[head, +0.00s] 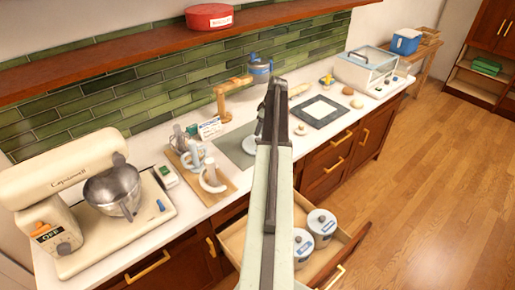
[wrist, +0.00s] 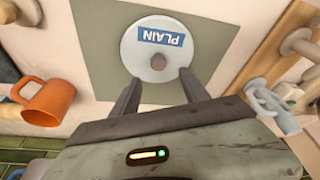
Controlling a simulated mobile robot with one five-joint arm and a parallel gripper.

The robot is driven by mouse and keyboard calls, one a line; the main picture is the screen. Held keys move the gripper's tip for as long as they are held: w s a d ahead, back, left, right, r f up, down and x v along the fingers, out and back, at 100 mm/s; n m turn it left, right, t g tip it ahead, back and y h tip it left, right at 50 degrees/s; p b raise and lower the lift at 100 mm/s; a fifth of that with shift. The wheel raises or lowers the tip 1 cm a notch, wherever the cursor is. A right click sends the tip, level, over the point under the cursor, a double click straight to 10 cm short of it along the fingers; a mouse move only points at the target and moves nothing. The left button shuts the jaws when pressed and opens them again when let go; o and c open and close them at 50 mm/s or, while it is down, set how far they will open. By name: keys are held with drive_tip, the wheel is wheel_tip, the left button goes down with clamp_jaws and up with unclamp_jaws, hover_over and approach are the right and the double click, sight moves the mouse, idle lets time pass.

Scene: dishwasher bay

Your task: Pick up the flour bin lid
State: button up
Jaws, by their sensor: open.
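A round white lid (wrist: 142,60) with a blue PLAIN label and a small grey knob lies on a grey-green mat (wrist: 105,50) in the wrist view. In the head view, part of the white lid (head: 249,146) shows on the mat (head: 232,150) beside my arm, which hides the rest. My gripper (wrist: 160,81) is open and empty. Its two fingertips are at the label-far edge of the lid, one on each side of the knob. I cannot tell whether they touch the lid.
An open drawer below holds white canisters (head: 322,222) with blue labels. A board with pale mugs (head: 212,180) and a cream mixer (head: 75,185) stand to the left. A dark-framed board (head: 322,111) lies to the right. An orange mug (wrist: 48,101) is beside the mat.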

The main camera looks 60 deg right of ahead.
sight(258, 138)
wheel_tip(258, 138, down, 2)
drive_tip(key=shift+w+d+b, duration=0.1)
drive_tip(key=shift+d+b, duration=0.05)
drive_tip(key=shift+b, duration=0.3)
drive_tip(key=b+x, duration=0.4)
drive_tip(key=x, duration=0.1)
drive_tip(key=shift+b, duration=0.4)
drive_tip(key=shift+r, duration=0.2)
clamp_jaws()
